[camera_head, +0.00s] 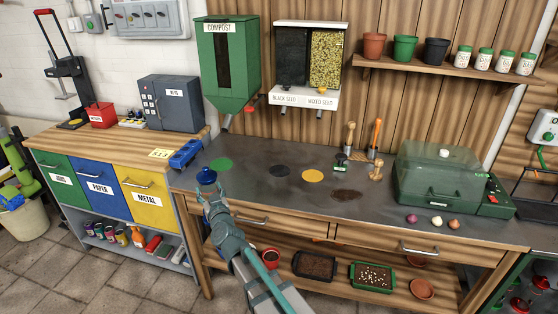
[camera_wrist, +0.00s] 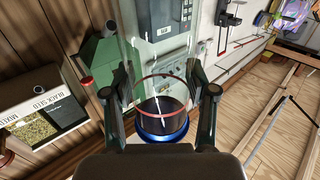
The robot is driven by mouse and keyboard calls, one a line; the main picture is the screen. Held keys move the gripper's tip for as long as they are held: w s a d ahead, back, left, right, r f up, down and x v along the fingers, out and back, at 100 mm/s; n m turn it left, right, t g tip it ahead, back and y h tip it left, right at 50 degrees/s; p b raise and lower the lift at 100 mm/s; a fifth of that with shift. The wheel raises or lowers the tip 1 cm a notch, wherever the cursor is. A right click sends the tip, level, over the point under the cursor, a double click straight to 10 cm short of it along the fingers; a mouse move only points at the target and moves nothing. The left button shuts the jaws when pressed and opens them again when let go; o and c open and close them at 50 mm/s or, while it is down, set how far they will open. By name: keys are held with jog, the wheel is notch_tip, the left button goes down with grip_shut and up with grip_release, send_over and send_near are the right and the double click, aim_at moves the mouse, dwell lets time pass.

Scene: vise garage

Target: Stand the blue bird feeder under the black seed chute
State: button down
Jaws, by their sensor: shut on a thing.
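My gripper (camera_head: 208,192) is shut on the blue bird feeder, near the front left of the bench. In the wrist view the feeder (camera_wrist: 162,128) is a clear tube with a red ring and a blue end, between the two fingers. In the head view only its small blue part (camera_head: 206,177) stands out; I cannot tell whether it touches the bench. The seed dispenser (camera_head: 308,65) hangs on the wall, right of and behind my gripper. Its left, dark-filled side has the black seed chute (camera_head: 285,113). Below it, a dark round mark (camera_head: 279,170) lies on the bench.
A green compost hopper (camera_head: 226,65) hangs left of the dispenser. Green (camera_head: 221,164) and yellow (camera_head: 313,176) marks flank the dark one. A blue object (camera_head: 185,155) sits at the bench's left edge. The bench between gripper and dark mark is clear.

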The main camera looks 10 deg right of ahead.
jog(key=shift+h, duration=0.3)
jog(key=r, duration=0.1)
jog(key=w+r+p, duration=0.1)
jog(key=d+r+p, duration=0.1)
jog(key=r, duration=0.1)
jog(key=shift+w, duration=0.25)
jog(key=w+d+r+m+h+p, duration=0.2)
jog(key=w+d+r+p, duration=0.15)
jog(key=d, duration=0.75)
jog(key=w+d+r+m+h+p, duration=0.1)
jog(key=w+d+r+h+p, duration=0.25)
jog(key=d, duration=0.85)
jog(key=w+d+r+m+h+p, duration=0.15)
jog(key=d+r+p, duration=0.35)
jog(key=d, duration=0.6)
jog(key=w+a+f+b, duration=0.2)
jog(key=w+a+f, duration=0.5)
jog(key=w+f, duration=0.3)
notch_tip(320, 180, down, 2)
jog(key=shift+w+a+f, duration=0.2)
jog(key=shift+a, duration=0.05)
jog(key=shift+m, duration=0.25)
jog(key=shift+f, duration=0.2)
jog(key=shift+c, duration=1.7)
grip_release()
